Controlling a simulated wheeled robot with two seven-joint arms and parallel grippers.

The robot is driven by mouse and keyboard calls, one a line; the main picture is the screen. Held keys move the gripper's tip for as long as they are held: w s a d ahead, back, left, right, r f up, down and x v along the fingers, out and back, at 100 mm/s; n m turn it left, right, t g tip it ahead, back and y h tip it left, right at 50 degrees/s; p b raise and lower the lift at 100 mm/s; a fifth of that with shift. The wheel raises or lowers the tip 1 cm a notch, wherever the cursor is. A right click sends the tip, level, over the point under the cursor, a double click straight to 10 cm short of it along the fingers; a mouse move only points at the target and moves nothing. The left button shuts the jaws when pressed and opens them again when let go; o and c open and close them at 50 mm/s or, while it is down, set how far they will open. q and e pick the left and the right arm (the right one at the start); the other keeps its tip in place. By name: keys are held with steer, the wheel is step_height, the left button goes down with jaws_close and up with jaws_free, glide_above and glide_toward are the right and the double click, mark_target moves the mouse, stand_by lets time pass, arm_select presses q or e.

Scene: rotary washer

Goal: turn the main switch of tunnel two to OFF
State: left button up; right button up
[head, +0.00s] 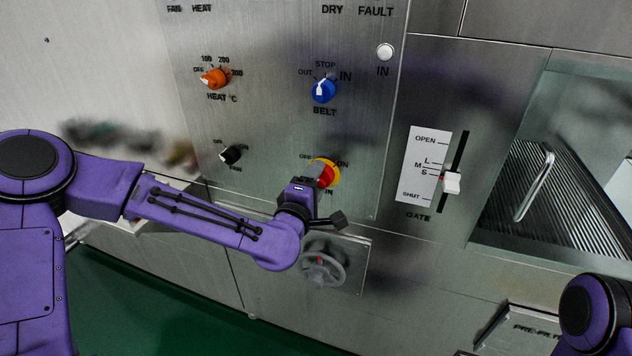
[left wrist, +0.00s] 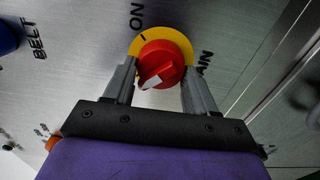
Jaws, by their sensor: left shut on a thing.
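The main switch is a red knob on a round yellow plate (head: 331,172), with OFF at its upper left and ON at its upper right. My left gripper (head: 315,172) is at the knob and partly covers it. In the left wrist view the red knob (left wrist: 161,62) sits between the two grey fingers of my left gripper (left wrist: 160,82), which is shut on it. The knob's white mark points to the lower left there, away from the ON label. The OFF label is hidden in that view. My right gripper is out of view.
A blue BELT knob (head: 323,90) is above, an orange HEAT knob (head: 215,79) at upper left, and a black FAN knob (head: 230,155) to the left. A grey handwheel (head: 323,268) is below. The white GATE slider (head: 451,183) is to the right.

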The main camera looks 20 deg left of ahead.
arm_select(q)
steer(key=o, duration=1)
steer(key=s+p, duration=0.8)
steer(key=s, duration=0.2)
steer(key=shift+s+a+p, duration=0.2)
steer(key=shift+s+p, duration=0.05)
steer(key=shift+p, duration=0.05)
